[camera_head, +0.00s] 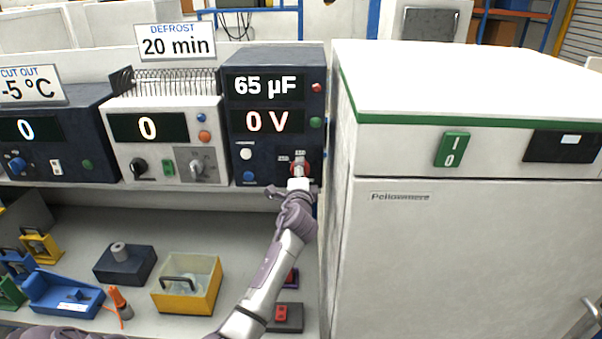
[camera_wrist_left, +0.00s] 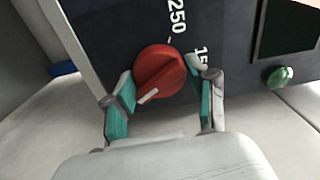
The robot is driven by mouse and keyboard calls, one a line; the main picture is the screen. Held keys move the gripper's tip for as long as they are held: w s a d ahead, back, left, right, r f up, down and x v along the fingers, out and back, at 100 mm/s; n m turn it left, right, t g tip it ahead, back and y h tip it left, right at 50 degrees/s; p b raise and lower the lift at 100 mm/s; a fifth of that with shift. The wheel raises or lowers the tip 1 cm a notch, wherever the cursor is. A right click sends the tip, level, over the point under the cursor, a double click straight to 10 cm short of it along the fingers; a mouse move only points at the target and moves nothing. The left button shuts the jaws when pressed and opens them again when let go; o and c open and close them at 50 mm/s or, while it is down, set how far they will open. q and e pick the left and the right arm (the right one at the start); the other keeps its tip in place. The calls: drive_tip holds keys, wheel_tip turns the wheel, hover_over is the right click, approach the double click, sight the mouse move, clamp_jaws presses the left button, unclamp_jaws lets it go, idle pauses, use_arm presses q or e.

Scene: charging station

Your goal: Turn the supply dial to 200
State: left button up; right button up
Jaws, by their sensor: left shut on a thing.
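The supply dial is a red knob (camera_head: 307,168) low on the front of a dark blue unit (camera_head: 238,120) with a display reading 65 µF and 0 V. In the left wrist view the dial (camera_wrist_left: 160,72) shows a white pointer mark at its lower left, away from the printed 250 above it. A second number, starting with 15, is partly hidden by a finger. My left gripper (camera_wrist_left: 163,98) is shut on the dial, one finger on each side; in the head view the gripper (camera_head: 299,183) covers much of it. My right gripper is not in view.
A white cabinet (camera_head: 450,240) with a green switch stands close on the right of the unit. A white unit (camera_head: 165,140) stands to its left. Below, a shelf (camera_head: 190,222) holds a yellow box (camera_head: 187,298), a blue tray (camera_head: 60,294) and a dark block (camera_head: 125,268).

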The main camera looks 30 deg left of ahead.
use_arm(q)
drive_tip(key=shift+a+r, duration=0.2)
drive_tip(key=shift+r, duration=0.1)
drive_tip(key=o, duration=0.9)
drive_tip(key=shift+o, duration=1.3)
drive_tip(key=shift+a+f, duration=0.1)
drive_tip(key=shift+f, duration=0.05)
drive_tip(key=shift+w+a+f, duration=0.1)
drive_tip(key=shift+f, duration=0.05)
drive_tip(key=shift+d, duration=0.2)
drive_tip(key=shift+s+d, duration=0.2)
drive_tip(key=shift+s, duration=0.1)
drive_tip(key=v, duration=1.1)
drive_tip(key=shift+s, duration=0.15)
